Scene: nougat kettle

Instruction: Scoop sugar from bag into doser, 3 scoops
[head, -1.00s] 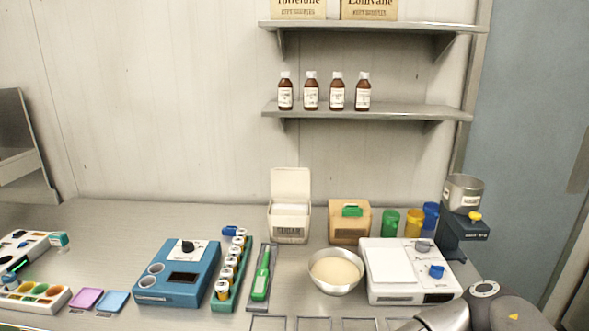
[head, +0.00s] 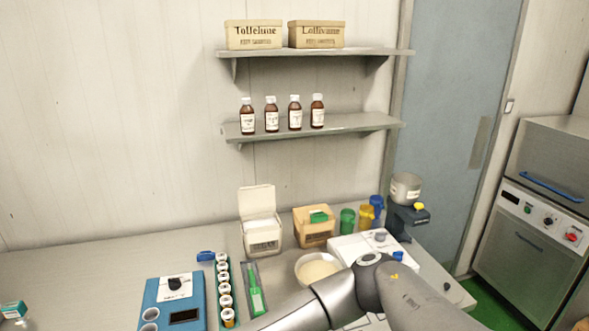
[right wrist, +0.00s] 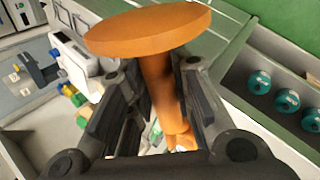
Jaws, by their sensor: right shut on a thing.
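An open cream bag or box (head: 260,233) with white contents stands at the back of the counter; I take it for the sugar bag. A dark machine with a metal cup on top (head: 405,188), perhaps the doser, stands at the counter's right end. In the right wrist view my right gripper (right wrist: 157,85) is shut on the stem of an orange tool (right wrist: 150,30) with a wide round disc. I cannot tell whether it is the scoop. In the head view my right arm covers the lower right and its gripper is not visible. My left gripper is not in view.
A bowl of pale powder (head: 318,269) and a white scale-like device (head: 350,247) sit partly behind my arm. A tan box (head: 314,232), coloured cups (head: 365,216), a blue device (head: 175,300) and a green tool (head: 256,294) share the counter. Its left back is clear.

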